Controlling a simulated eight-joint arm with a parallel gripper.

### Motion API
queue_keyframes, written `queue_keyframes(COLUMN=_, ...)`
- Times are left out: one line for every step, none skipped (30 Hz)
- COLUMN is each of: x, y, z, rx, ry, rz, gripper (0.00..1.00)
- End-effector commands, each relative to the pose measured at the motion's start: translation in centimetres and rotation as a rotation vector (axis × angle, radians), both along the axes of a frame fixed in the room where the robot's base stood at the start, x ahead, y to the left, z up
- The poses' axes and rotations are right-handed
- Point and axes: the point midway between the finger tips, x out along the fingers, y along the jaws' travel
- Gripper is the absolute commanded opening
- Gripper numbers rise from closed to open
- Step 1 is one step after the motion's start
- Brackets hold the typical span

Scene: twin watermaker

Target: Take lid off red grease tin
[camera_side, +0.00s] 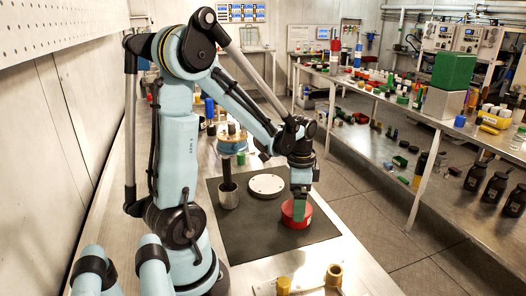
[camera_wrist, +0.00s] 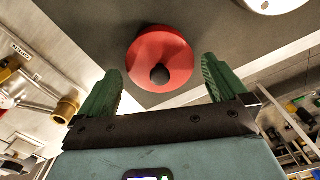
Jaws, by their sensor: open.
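The red grease tin (camera_side: 291,220) stands on a dark mat, partly hidden behind my gripper (camera_side: 300,207) in the side view. In the wrist view the red round top (camera_wrist: 148,45) shows a dark knob (camera_wrist: 160,75) near its middle. The seam between lid and tin cannot be made out. My gripper (camera_wrist: 161,66) is open, with one green finger on each side of the red top and a visible gap to it on both sides. Nothing is held. Whether the fingers are at the height of the lid is hard to tell.
A white disc with holes (camera_side: 266,185) lies on the dark mat (camera_side: 240,240) behind the tin. A metal cup (camera_side: 229,198) with a dark rod in it stands left of the disc. Brass fittings (camera_side: 334,275) sit at the near bench edge. The mat's front part is clear.

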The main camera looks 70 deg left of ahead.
Motion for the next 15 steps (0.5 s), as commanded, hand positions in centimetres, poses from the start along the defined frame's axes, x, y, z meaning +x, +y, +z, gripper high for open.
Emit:
queue_keyframes(x=0.01, y=0.01, z=-0.22, rx=0.0, ry=0.0, rz=0.0, gripper=1.0)
queue_keyframes(x=0.01, y=0.0, z=-0.29, rx=0.0, ry=0.0, rz=0.0, gripper=1.0)
queue_keyframes(x=0.0, y=-0.01, z=-0.34, rx=0.0, ry=0.0, rz=0.0, gripper=1.0)
queue_keyframes(x=-0.01, y=-0.01, z=-0.36, rx=0.0, ry=0.0, rz=0.0, gripper=1.0)
queue_keyframes(x=-0.01, y=-0.01, z=-0.36, rx=0.0, ry=0.0, rz=0.0, gripper=1.0)
queue_keyframes(x=-0.01, y=-0.01, z=-0.35, rx=0.0, ry=0.0, rz=0.0, gripper=1.0)
queue_keyframes(x=-0.01, y=-0.01, z=-0.35, rx=0.0, ry=0.0, rz=0.0, gripper=1.0)
queue_keyframes(x=-0.01, y=-0.01, z=-0.34, rx=0.0, ry=0.0, rz=0.0, gripper=1.0)
queue_keyframes(x=-0.01, y=-0.01, z=-0.34, rx=0.0, ry=0.0, rz=0.0, gripper=1.0)
queue_keyframes(x=-0.01, y=-0.01, z=-0.33, rx=0.0, ry=0.0, rz=0.0, gripper=0.95)
queue_keyframes(x=-0.01, y=-0.01, z=-0.33, rx=0.0, ry=0.0, rz=0.0, gripper=0.91)
queue_keyframes(x=-0.01, y=-0.01, z=-0.33, rx=0.0, ry=0.0, rz=0.0, gripper=0.85)
queue_keyframes(x=-0.01, y=-0.01, z=-0.33, rx=0.0, ry=0.0, rz=0.0, gripper=0.8)
queue_keyframes(x=-0.01, y=-0.01, z=-0.32, rx=0.0, ry=0.0, rz=0.0, gripper=0.76)
queue_keyframes(x=-0.01, y=-0.01, z=-0.32, rx=0.0, ry=0.0, rz=0.0, gripper=0.69)
